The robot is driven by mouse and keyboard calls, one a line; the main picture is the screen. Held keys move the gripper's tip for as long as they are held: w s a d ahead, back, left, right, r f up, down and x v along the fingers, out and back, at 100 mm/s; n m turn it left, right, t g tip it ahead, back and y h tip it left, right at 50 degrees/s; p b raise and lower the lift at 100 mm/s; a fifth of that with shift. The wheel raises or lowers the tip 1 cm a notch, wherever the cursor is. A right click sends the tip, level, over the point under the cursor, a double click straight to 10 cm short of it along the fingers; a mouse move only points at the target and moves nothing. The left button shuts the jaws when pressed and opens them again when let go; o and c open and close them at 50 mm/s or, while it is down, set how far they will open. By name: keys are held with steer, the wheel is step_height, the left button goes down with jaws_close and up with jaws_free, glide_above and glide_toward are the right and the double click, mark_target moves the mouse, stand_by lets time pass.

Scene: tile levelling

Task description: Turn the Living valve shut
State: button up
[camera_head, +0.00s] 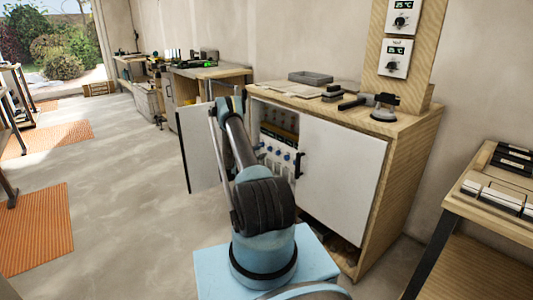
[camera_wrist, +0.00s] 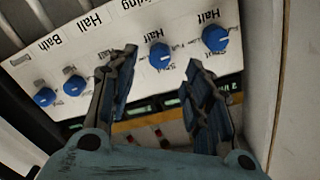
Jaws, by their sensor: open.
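A pale valve panel (camera_wrist: 185,22) fills the top of the wrist view, with black labels and a row of blue knobs. A label ending in "iving" is cut by the top edge. The blue knob (camera_wrist: 160,56) lies nearest below it; I cannot tell for sure that it is the Living valve. Another blue knob (camera_wrist: 215,38) is to its right, and two more are at the left. My gripper (camera_wrist: 157,75) is open, its fingers apart in front of the panel, with nothing between them in grip. The panel (camera_head: 276,152) also shows inside the cabinet in the head view, where my gripper is hidden.
The cabinet's white door (camera_head: 341,165) stands right of the opening, and an open door panel (camera_head: 201,147) stands at the left. A pale cabinet wall (camera_wrist: 295,90) is close on the right in the wrist view. Tools lie on the wooden top (camera_head: 415,122).

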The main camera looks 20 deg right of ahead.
mark_target(268, 149)
steer(key=shift+x, duration=2.9)
steer(key=c, duration=1.1)
